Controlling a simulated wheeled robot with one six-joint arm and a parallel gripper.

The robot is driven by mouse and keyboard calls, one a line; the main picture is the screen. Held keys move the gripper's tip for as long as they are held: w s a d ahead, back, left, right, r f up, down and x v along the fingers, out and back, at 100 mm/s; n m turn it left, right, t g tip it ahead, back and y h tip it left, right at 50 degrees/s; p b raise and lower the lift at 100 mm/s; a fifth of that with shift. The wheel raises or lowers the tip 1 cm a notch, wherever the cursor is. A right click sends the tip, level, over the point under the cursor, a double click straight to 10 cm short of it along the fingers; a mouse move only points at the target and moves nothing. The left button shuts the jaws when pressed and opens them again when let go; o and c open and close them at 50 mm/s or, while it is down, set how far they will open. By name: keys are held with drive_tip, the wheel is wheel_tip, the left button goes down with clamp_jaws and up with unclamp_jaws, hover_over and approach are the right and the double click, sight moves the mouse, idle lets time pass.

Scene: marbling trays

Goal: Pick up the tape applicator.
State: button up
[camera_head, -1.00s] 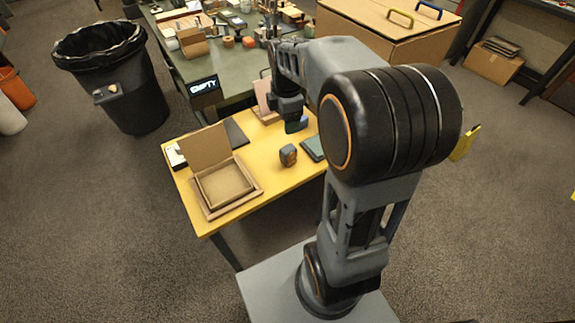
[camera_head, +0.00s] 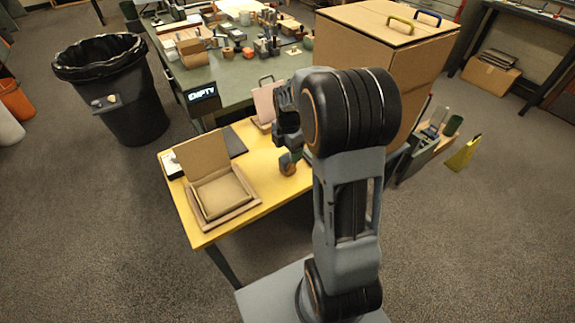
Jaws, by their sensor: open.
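A small dark grey and orange object, which looks like the tape applicator (camera_head: 287,165), stands on the yellow table (camera_head: 257,205) near its right side. My gripper (camera_head: 290,154) points down right over it, and its fingers are at or just above the top of the object. The jaws are open. They hide the upper part of the object, and I cannot tell whether they touch it or are around it.
An open cardboard box (camera_head: 237,206) stands on the table's left half. A dark flat pad (camera_head: 235,142) and a pinkish upright panel (camera_head: 265,104) are behind. A green workbench (camera_head: 230,88) with clutter, a black bin (camera_head: 141,105) and a large carton (camera_head: 375,50) surround the table.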

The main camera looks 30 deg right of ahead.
sight(288, 157)
wheel_tip(288, 157, down, 5)
drive_tip(key=shift+w+r, duration=0.1)
drive_tip(key=shift+w, duration=0.05)
drive_tip(key=c, duration=1.1)
drive_tip(key=shift+r, duration=0.1)
